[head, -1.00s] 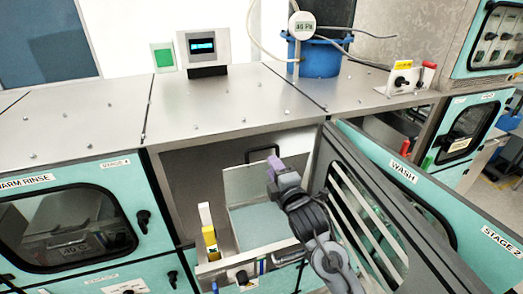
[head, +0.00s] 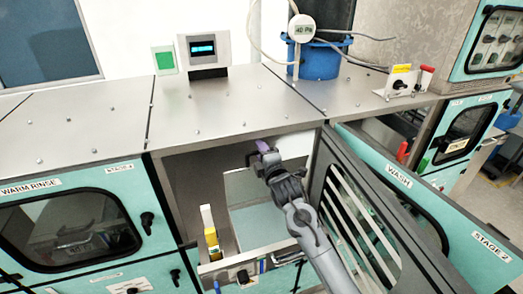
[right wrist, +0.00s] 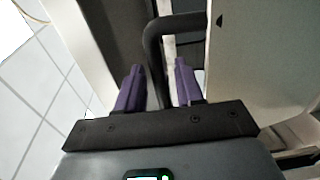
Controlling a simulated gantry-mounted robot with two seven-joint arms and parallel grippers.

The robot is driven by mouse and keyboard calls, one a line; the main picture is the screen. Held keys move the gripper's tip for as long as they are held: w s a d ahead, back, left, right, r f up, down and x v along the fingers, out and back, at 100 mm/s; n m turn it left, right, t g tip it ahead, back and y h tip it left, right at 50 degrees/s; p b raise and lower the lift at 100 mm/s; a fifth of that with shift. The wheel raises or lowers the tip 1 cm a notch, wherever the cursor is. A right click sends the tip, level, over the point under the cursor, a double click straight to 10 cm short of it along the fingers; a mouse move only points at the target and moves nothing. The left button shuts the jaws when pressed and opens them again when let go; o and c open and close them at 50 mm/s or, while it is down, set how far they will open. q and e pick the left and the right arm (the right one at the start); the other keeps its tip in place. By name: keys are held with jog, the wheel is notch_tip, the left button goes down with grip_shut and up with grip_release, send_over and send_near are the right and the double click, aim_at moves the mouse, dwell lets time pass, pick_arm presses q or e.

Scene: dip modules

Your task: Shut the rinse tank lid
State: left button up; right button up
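The rinse tank (head: 238,252) sits inside the open bay under the metal top, with a pale blue inside (head: 262,222). Its lid appears to be raised, with a pale panel (right wrist: 255,70) and a black bar handle (right wrist: 153,50) in the right wrist view. My right gripper (head: 262,147) reaches into the bay at the handle and hides most of it in the head view. In the right wrist view its purple fingers (right wrist: 158,85) are apart, with the handle bar between them; contact is not clear. My left gripper is not in view.
The slatted grey door (head: 365,215) stands open right of my arm, beside the WASH door (head: 400,178). A yellow and white item (head: 210,232) stands at the tank's left. The bay's metal top edge (head: 235,138) runs just above my right gripper.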

jog(key=shift+w, duration=0.15)
grip_shut()
dwell(0.4)
jog(key=shift+s+f+b, duration=0.2)
jog(key=shift+s+b, duration=0.15)
jog(key=s+d+f+t+y+b, duration=0.1)
jog(key=s+f+t+b, duration=0.1)
jog(key=s+b, duration=0.4)
jog(key=s+d+f+t+b, duration=0.2)
jog(key=s+t+b, duration=0.3)
jog(key=b, duration=0.3)
jog(key=shift+s+f+y, duration=0.4)
jog(key=shift+s+f, duration=0.1)
jog(key=shift+f, duration=0.05)
